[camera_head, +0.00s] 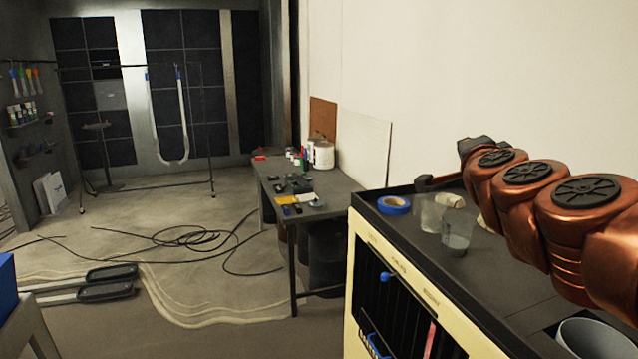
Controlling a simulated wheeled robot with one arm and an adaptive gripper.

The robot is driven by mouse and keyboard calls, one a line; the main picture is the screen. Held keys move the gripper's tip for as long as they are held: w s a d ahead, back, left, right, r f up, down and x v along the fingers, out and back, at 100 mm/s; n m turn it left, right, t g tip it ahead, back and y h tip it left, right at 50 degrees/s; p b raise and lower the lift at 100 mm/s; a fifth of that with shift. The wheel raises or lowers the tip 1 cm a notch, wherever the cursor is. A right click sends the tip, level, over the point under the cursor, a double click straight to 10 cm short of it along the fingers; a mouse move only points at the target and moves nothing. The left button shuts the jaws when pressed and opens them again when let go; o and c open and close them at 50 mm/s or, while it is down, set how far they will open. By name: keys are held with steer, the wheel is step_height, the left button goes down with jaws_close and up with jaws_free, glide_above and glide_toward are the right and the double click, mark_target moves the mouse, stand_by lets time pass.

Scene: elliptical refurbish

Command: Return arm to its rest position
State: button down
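My copper-coloured arm (585,195) reaches in from the right edge, over the dark top of a cream-sided cart (400,262). Its far end is partly hidden behind its own round joints. A dark part shows there, but I cannot make out my gripper's fingertips or whether they hold anything. A dark piece with a blunt end lies just left of the arm's far end; I cannot tell what it is.
On the cart stand a blue tape roll (393,205) and clear cups (457,231), close to the arm. A white round container (597,338) is at the lower right. A cluttered table (330,184) stands behind. Black cables (190,240) lie on the floor.

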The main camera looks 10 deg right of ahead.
steer(key=a+f+n+g+y, duration=0.2)
steer(key=a+f+n+y, duration=0.6)
steer(key=a, duration=0.6)
steer(key=s+a+f+n+g+y, duration=0.1)
steer(key=s+a+f+n+g, duration=0.1)
steer(key=s+a+f+g, duration=0.3)
steer(key=s+a+f+n+y, duration=0.1)
steer(key=s+a+f+n, duration=0.15)
steer(key=f, duration=0.45)
steer(key=s+a+f+n+g+h, duration=0.1)
steer(key=s+f+n+g, duration=0.3)
steer(key=s+f, duration=0.65)
steer(key=s+d+f+g+h, duration=0.1)
steer(key=s+d+f+g, duration=0.1)
steer(key=s, duration=0.3)
steer(key=s+d+f+g+h, duration=0.1)
steer(key=s+g, duration=0.2)
steer(key=s, duration=0.3)
steer(key=s+d+f+g, duration=0.2)
steer(key=s, duration=0.4)
steer(key=shift+s+d+f+g+h, duration=0.15)
steer(key=shift+d+f+g+h, duration=0.15)
steer(key=shift+f+g+h, duration=0.1)
